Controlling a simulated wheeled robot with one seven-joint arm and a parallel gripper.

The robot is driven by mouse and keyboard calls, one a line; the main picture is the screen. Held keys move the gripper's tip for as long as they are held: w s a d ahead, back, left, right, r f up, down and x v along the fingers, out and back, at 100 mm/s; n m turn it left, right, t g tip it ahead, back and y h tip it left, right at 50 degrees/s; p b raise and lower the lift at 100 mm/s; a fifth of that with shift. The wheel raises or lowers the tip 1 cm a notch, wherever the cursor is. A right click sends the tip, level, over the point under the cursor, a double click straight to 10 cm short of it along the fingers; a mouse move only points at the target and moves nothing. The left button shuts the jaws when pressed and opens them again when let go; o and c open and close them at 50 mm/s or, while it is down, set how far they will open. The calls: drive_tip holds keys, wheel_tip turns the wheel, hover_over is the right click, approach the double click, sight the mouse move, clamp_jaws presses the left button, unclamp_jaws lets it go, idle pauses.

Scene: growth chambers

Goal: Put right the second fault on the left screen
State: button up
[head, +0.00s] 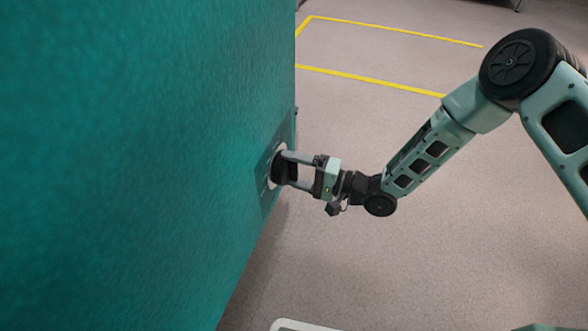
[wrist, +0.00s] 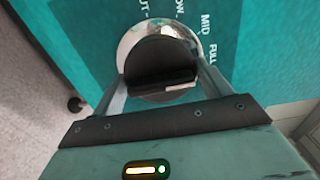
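A black round knob (wrist: 158,58) with a pale pointer mark sits on a shiny silver disc (wrist: 131,38) on the teal cabinet wall. Printed words beside it read "LOW", "MID" and "FULL", with another word partly hidden. In the head view the knob (head: 280,169) shows edge-on at the cabinet's side. My gripper (head: 291,169) faces it squarely, one finger on each side. In the wrist view my gripper's fingers (wrist: 161,76) appear to touch the knob's two sides. The pale mark points to the right. No screen is in view.
The teal cabinet (head: 120,150) fills the left of the head view. Grey floor (head: 430,250) to its right is clear, with yellow lines (head: 370,80) marked farther back. A dark caster (wrist: 75,104) shows at the cabinet's foot.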

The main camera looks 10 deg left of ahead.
drive_tip(key=shift+n, duration=0.4)
drive_tip(key=n+p, duration=0.2)
drive_tip(key=n, duration=0.1)
drive_tip(key=shift+r, duration=0.1)
drive_tip(key=n+p, duration=0.1)
drive_tip(key=n, duration=0.4)
drive_tip(key=n+p, duration=0.1)
drive_tip(key=n, duration=0.3)
drive_tip(key=shift+n+p, duration=0.3)
drive_tip(key=shift+p, duration=0.05)
drive_tip(key=shift+n+p, duration=0.6)
drive_tip(key=shift+n, duration=1.6)
drive_tip(key=shift+f, duration=0.2)
drive_tip(key=o, duration=0.7)
drive_tip(key=shift+o, duration=0.2)
drive_tip(key=shift+r, duration=0.1)
